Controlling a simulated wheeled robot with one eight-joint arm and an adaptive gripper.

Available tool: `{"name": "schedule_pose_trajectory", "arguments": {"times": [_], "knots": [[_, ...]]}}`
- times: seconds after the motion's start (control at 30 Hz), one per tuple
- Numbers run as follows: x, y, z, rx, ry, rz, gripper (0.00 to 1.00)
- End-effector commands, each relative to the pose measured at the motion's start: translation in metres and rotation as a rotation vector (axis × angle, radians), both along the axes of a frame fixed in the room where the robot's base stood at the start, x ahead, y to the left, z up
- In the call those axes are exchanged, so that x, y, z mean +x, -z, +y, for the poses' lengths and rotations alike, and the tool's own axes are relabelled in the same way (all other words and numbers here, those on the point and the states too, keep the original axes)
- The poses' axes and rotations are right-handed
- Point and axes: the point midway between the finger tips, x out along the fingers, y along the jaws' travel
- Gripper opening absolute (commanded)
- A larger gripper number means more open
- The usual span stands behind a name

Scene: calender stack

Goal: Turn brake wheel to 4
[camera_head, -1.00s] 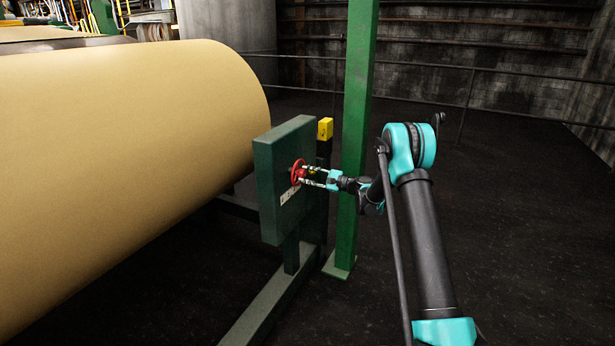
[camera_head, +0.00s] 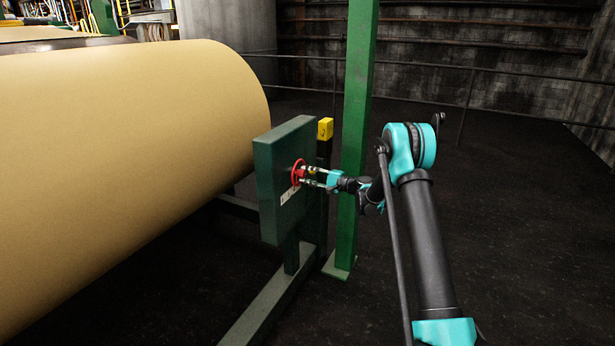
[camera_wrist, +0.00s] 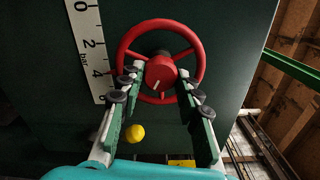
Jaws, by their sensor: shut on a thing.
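The red brake wheel (camera_head: 299,172) stands on the side face of a dark green box (camera_head: 285,190). In the wrist view the wheel (camera_wrist: 198,64) shows its round rim, spokes and a central hub with white marks. A white scale plate (camera_wrist: 87,50) with 0, 2, 4 and the word bar lies left of the wheel; a small red mark is near the 4. My gripper (camera_head: 309,173) reaches the wheel from the right. In the wrist view my gripper (camera_wrist: 158,78) has its fingers on either side of the hub, shut on the wheel. The exact contact is partly hidden by the finger pads.
A large tan roll (camera_head: 110,160) fills the left. A green post (camera_head: 358,120) stands close behind my gripper, and a yellow block (camera_head: 325,129) sits behind the box. A yellow ball (camera_wrist: 135,133) shows between my fingers. The dark floor at right is clear.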

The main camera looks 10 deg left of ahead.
Motion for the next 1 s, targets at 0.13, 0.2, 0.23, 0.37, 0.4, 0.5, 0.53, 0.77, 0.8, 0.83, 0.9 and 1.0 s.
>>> {"name": "schedule_pose_trajectory", "arguments": {"times": [0.13, 0.2, 0.23, 0.37, 0.4, 0.5, 0.53, 0.77, 0.8, 0.83, 0.9, 1.0], "knots": [[-0.0004, 0.0007, -0.0006, -0.047, 0.000, -0.122, 0.05], [-0.0004, 0.0006, -0.0006, -0.067, 0.000, -0.178, 0.05], [-0.0005, 0.0006, -0.0006, -0.075, 0.000, -0.200, 0.05], [-0.0005, 0.0006, -0.0007, -0.107, 0.000, -0.288, 0.05], [-0.0005, 0.0006, -0.0007, -0.115, 0.000, -0.310, 0.05], [-0.0005, 0.0006, -0.0007, -0.133, 0.000, -0.360, 0.05], [-0.0005, 0.0006, -0.0007, -0.138, 0.000, -0.373, 0.05], [-0.0006, 0.0005, -0.0007, -0.161, -0.001, -0.437, 0.05], [-0.0006, 0.0005, -0.0007, -0.163, -0.001, -0.443, 0.05], [-0.0006, 0.0005, -0.0007, -0.164, -0.001, -0.447, 0.05], [-0.0007, 0.0006, -0.0008, -0.167, -0.001, -0.453, 0.05], [-0.0007, 0.0006, -0.0008, -0.168, -0.001, -0.456, 0.05]]}}
